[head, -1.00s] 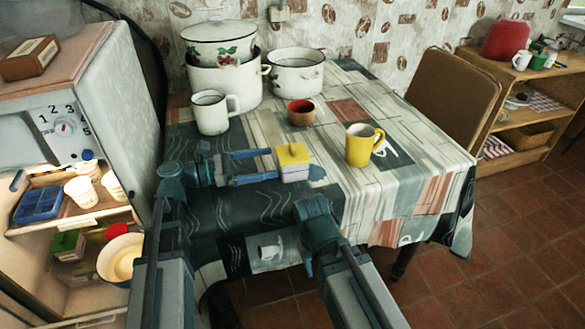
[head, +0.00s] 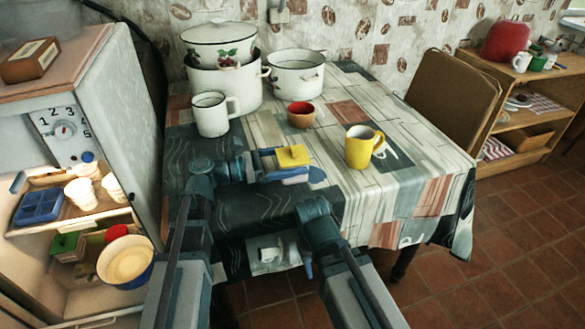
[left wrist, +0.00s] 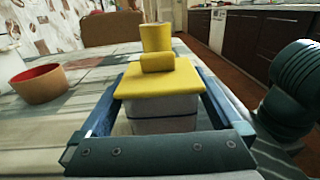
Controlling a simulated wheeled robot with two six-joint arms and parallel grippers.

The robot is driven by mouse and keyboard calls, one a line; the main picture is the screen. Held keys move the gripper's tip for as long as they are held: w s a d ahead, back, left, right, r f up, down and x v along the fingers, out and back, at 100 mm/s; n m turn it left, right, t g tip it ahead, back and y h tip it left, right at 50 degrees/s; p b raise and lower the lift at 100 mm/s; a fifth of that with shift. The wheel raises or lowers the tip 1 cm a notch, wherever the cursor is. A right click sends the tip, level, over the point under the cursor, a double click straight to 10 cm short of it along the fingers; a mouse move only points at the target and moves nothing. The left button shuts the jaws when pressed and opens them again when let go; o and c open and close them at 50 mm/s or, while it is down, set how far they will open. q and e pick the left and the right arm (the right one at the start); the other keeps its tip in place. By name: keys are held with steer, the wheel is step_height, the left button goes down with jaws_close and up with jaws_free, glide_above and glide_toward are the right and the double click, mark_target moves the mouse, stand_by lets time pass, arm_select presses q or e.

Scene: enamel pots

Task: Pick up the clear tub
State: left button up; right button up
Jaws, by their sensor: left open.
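The clear tub (head: 291,157) has a yellow lid with a raised knob and stands on the table's near side. In the left wrist view the tub (left wrist: 163,112) fills the middle, its pale see-through body below the lid. My left gripper (head: 303,166) is open, with its blue fingers low on either side of the tub. In the left wrist view, the fingers run along both sides of the body under the lid's edges. Whether they touch it is unclear. My right arm comes in at the bottom centre; its gripper (head: 308,268) is mostly hidden, its jaws unreadable.
A yellow mug (head: 360,150) stands to the right of the tub. A red-brown bowl (head: 300,115), a white mug (head: 210,117) and enamel pots (head: 297,75) stand behind. An open fridge (head: 130,60) is at the left. The table's right side (head: 415,165) is clear.

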arm_select(q)
steer(key=shift+d, duration=0.1)
steer(key=c, duration=1.3)
steer(key=shift+o, duration=0.2)
steer(key=shift+r, duration=0.15)
step_height(320, 180, up, 10)
steer(key=p, duration=1)
